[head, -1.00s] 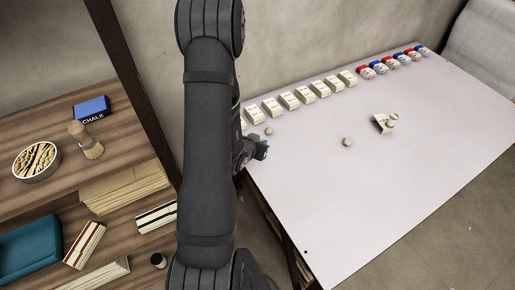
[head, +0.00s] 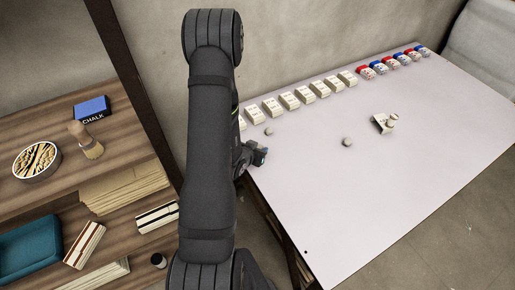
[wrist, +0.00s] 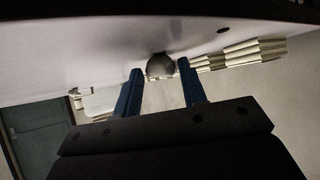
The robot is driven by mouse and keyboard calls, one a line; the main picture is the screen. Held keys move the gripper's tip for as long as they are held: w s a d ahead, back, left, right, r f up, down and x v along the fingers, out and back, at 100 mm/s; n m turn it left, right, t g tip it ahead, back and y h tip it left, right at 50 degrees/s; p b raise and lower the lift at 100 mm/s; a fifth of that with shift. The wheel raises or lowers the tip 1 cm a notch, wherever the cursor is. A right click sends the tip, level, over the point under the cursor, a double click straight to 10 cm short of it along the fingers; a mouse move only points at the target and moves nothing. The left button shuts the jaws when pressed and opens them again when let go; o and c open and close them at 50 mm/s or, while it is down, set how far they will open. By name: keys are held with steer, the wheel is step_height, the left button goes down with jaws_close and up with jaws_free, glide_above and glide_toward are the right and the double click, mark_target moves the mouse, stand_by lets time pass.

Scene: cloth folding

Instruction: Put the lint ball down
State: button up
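A small grey lint ball (head: 269,131) lies on the pale table (head: 320,200) near its back left. My gripper (head: 260,156) is at the table's left edge, just below that ball in the head view and apart from it. In the wrist view my two blue fingers (wrist: 160,72) stand apart, with a grey ball (wrist: 160,66) showing in the gap at their tips. No finger clearly presses on it. A second grey ball (head: 347,142) lies mid-table. More small balls (head: 392,118) sit by a pale piece (head: 380,123) farther right.
A row of white blocks (head: 290,101) and red and blue capped pieces (head: 398,60) lines the table's back edge. The table's front is clear. A wooden shelf (head: 110,170) at the left holds a bowl (head: 37,160), a brush (head: 92,149) and a chalk box (head: 92,107).

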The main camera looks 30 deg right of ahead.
steer(key=shift+f, duration=0.15)
steer(key=v, duration=0.6)
steer(key=shift+a, duration=0.15)
steer(key=shift+o, duration=1.4)
steer(key=shift+s+a+r, duration=0.3)
steer(key=shift+a+r, duration=0.1)
